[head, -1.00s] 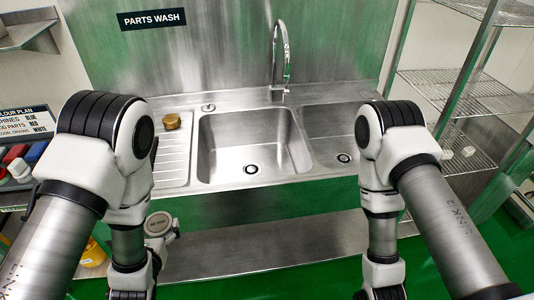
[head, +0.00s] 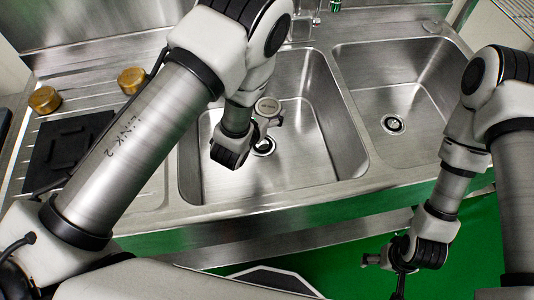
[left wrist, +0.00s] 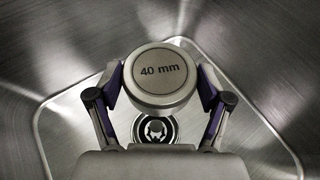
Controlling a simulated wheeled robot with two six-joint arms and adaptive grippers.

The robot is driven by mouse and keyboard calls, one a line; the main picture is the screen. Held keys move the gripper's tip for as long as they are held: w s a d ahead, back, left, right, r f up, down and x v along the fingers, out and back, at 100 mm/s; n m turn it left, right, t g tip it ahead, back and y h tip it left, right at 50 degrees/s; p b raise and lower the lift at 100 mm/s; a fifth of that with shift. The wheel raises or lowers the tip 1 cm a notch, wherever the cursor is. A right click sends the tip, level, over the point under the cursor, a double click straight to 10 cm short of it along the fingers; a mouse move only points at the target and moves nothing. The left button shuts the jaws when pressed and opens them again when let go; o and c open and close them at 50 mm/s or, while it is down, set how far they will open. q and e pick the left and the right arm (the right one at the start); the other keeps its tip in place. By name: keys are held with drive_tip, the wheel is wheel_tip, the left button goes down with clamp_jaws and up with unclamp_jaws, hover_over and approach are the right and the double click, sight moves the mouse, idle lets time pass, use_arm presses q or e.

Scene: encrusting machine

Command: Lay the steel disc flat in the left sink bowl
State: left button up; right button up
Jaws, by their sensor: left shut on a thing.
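The steel disc, marked "40 mm" in the left wrist view (left wrist: 160,73), is a round grey piece between the two fingers of my left gripper (left wrist: 160,85). In the head view, the disc (head: 267,106) shows beside my left gripper (head: 262,122), over the left sink bowl (head: 315,150). The bowl's drain (head: 264,147) is partly hidden by the gripper and shows below the disc in the wrist view. The disc's height above the bowl floor is hard to tell. My right gripper (head: 385,268) hangs in front of the sink, its fingers too unclear to judge.
The right sink bowl (head: 395,85) is empty, with its own drain (head: 393,124). Two brass pieces (head: 44,100) (head: 131,80) and a dark square plate (head: 62,152) are on the drainboard at left. A rim divides the bowls. Green floor lies in front.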

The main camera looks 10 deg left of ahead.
sight(268, 139)
use_arm(q)
drive_tip(key=f+b, duration=0.2)
drive_tip(key=f, duration=0.1)
drive_tip(key=f+b, duration=0.3)
drive_tip(key=f, duration=0.1)
drive_tip(key=f+b, duration=0.2)
drive_tip(key=f, duration=0.1)
drive_tip(key=shift+w+d+f+b, duration=0.1)
drive_tip(key=shift+d+f+b, duration=0.05)
drive_tip(key=shift+d+b, duration=0.2)
drive_tip(key=shift+a+f, duration=0.1)
drive_tip(key=shift+f+b, duration=0.2)
drive_tip(key=shift+b, duration=0.1)
drive_tip(key=o, duration=1.6)
drive_tip(key=shift+r, duration=0.1)
